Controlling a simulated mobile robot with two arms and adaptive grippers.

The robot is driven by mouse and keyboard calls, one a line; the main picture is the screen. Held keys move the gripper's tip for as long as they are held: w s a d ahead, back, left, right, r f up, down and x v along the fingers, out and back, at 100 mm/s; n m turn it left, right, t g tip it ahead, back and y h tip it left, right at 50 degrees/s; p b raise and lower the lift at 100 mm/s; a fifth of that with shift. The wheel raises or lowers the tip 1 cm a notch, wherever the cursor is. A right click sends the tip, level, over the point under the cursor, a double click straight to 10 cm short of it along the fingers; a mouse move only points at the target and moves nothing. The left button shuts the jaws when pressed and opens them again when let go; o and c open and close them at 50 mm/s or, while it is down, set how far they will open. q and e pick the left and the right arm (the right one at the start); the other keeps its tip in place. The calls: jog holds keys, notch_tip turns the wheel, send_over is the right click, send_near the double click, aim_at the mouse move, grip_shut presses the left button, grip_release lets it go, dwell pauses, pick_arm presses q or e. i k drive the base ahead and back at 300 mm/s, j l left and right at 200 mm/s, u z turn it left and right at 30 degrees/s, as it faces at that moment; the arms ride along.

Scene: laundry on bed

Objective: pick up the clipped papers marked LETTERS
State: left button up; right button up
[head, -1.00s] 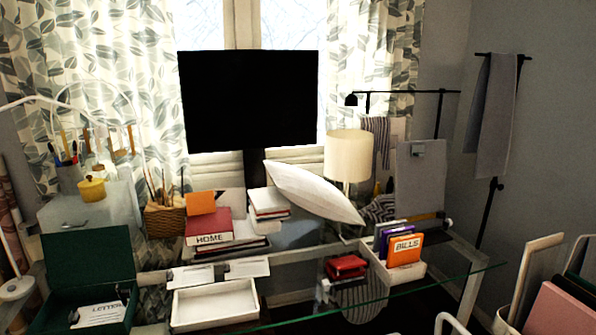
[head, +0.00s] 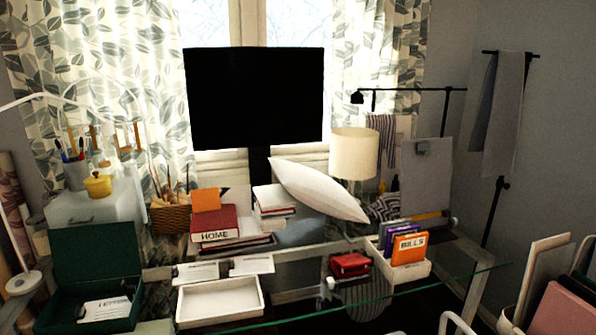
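The papers marked LETTERS (head: 106,309) are a white sheet or stack with dark lettering, only partly readable. They lie in the dark green open box (head: 93,253) at the lower left of the head view, with its lid raised behind them. Small dark parts show at the papers' edges; I cannot tell which is the clip. Neither of my grippers is in view.
A white empty tray (head: 219,302) is right of the green box, on the glass desk. White cards (head: 252,265) lie behind it. A HOME book (head: 214,224), a red stack (head: 350,265) and a white holder with an orange BILLS folder (head: 409,248) stand further right.

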aim_at(119, 307)
jog(key=u, duration=1.3)
